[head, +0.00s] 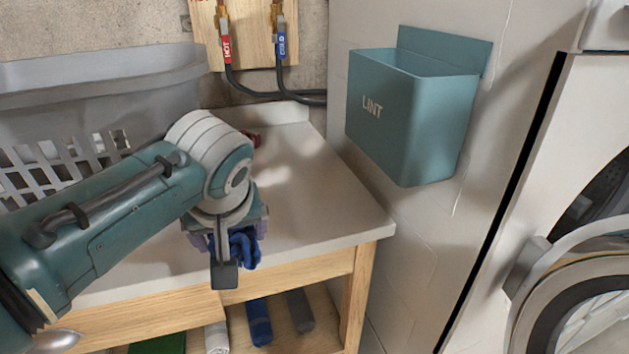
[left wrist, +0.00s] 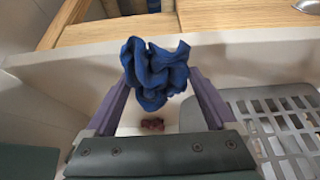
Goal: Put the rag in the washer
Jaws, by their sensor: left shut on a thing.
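The rag is a crumpled dark blue cloth (left wrist: 155,72), held between the fingers of my left gripper (left wrist: 160,98) in the left wrist view. In the head view my left gripper (head: 236,242) points down over the front of the white counter, with part of the blue rag (head: 246,250) showing between its fingers. The washer (head: 560,290) stands at the right edge of the head view. Its round door is swung open, and part of the dark drum opening (head: 597,195) shows. My right gripper is not in view.
A teal LINT bin (head: 410,115) hangs on the pale wall between counter and washer. A grey laundry basket (head: 100,85) stands on the counter at the left. A small dark red thing (left wrist: 152,124) lies on the counter. Rolled cloths (head: 259,322) lie on the shelf below.

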